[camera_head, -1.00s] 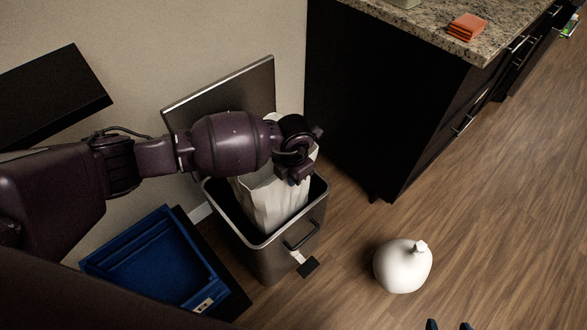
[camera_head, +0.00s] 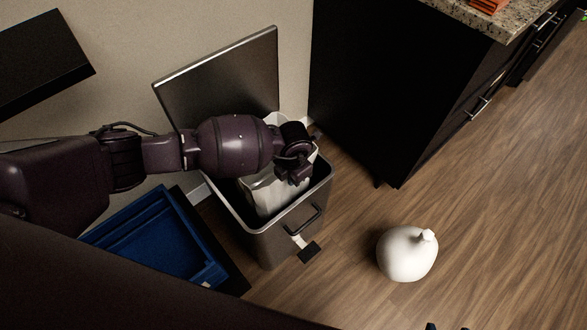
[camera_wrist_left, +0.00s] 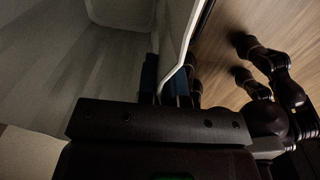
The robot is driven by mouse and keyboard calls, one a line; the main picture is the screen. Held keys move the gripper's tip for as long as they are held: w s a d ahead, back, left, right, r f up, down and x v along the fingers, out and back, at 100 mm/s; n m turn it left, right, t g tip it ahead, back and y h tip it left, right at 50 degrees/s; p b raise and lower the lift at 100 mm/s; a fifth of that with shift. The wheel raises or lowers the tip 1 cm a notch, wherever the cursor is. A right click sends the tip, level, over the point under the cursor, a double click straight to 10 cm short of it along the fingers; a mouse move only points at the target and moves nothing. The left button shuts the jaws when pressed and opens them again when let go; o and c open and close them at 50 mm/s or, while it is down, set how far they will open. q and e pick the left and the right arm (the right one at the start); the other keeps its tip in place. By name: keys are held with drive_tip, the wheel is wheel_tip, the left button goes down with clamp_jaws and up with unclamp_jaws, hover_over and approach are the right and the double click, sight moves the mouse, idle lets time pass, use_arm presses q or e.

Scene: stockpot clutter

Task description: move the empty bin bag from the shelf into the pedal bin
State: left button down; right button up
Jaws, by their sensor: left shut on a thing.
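The grey metal pedal bin (camera_head: 270,243) stands by the wall with its lid (camera_head: 215,85) raised. The pale empty bin bag (camera_head: 268,197) hangs from my left gripper and is mostly inside the bin's mouth. My left wrist is over the bin and hides part of the bag and the gripper in the head view. In the left wrist view my left gripper's blue fingers (camera_wrist_left: 165,82) are shut on the bag, beside a pale edge. My right gripper (camera_head: 446,326) barely shows at the bottom edge, its two tips apart.
A dark wall shelf (camera_head: 40,65) is at the upper left. A blue crate (camera_head: 150,240) lies left of the bin. A tied white bag (camera_head: 405,255) sits on the floor to the right. A dark cabinet (camera_head: 385,85) stands behind it.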

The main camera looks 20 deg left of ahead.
use_arm(q)
wheel_tip(320, 180, down, 3)
drive_tip(key=shift+b, duration=0.45)
wheel_tip(320, 180, down, 2)
drive_tip(key=shift+a+b, duration=0.1)
drive_tip(key=shift+b, duration=0.25)
drive_tip(key=shift+w+f, duration=0.15)
drive_tip(key=shift+f, duration=0.25)
use_arm(e)
drive_tip(key=shift+f, duration=0.65)
drive_tip(key=shift+r, duration=0.1)
drive_tip(key=shift+w+a+r, duration=0.1)
